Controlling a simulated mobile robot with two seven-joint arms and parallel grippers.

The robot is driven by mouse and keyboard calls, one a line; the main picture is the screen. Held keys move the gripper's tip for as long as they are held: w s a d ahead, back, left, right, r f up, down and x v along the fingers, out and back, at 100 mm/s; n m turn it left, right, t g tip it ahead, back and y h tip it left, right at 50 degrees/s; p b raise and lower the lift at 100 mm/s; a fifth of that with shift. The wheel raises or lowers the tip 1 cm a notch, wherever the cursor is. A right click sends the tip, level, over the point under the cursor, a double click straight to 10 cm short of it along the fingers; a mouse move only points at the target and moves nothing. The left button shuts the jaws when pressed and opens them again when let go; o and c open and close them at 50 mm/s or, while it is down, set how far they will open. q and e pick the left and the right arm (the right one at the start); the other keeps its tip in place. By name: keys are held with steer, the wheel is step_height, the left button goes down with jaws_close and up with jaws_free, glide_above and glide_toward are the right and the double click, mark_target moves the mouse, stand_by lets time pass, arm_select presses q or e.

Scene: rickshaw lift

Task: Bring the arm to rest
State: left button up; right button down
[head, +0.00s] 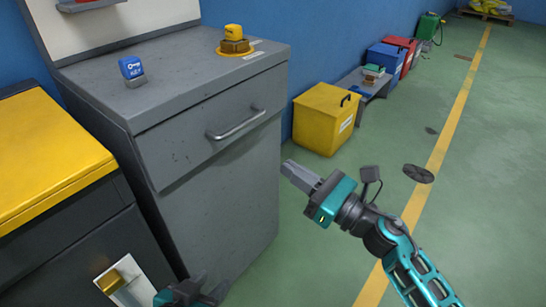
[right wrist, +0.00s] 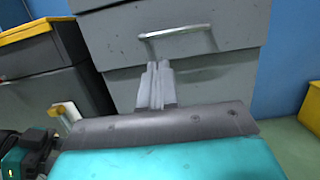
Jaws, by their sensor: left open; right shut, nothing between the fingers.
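My right arm (head: 410,266) reaches in from the lower right of the head view. Its right gripper (head: 292,172) points up and left, apart from the grey cabinet's right side, and is shut and empty. In the right wrist view, the right gripper's fingers (right wrist: 157,72) are together, in line with the area just below the drawer handle. My left gripper (head: 197,290) shows only in part at the bottom edge of the head view, low in front of the cabinet. It is open, and most of that arm is out of frame.
A yellow-topped cabinet (head: 45,150) stands left. A yellow bin (head: 325,118) and other boxes line the blue wall. The green floor at right is mostly clear.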

steer(key=s+d+f+m+t+h, duration=0.25)
steer(key=d+m+h, duration=0.25)
steer(key=m, duration=0.8)
steer(key=s+d+f+m+t+h, duration=0.1)
steer(key=d+f+m+t+h, duration=0.3)
steer(key=m, duration=0.9)
steer(key=s+d+f+m+g+h, duration=0.35)
steer(key=s+f+m+g, duration=0.5)
steer(key=m, duration=0.85)
arm_select(q)
steer(key=s+a+r+y+p, duration=0.1)
steer(key=a+r+p, duration=0.3)
steer(key=r+p, duration=0.9)
steer(key=shift+s+r+y+p, duration=0.15)
steer(key=shift+s+y+p, duration=0.3)
steer(key=shift+p, duration=3.05)
arm_select(e)
steer(key=s+d+r+h, duration=0.1)
steer(key=s+r, duration=0.1)
steer(key=r, duration=0.4)
steer(key=s+d+r+m+t+h, duration=0.1)
steer(key=s+d+r, duration=0.1)
steer(key=r, duration=0.4)
steer(key=shift+s+r, duration=0.15)
steer(key=shift+s, duration=0.6)
arm_select(q)
steer(key=shift+s+a, duration=0.1)
arm_select(e)
steer(key=shift+d, duration=0.1)
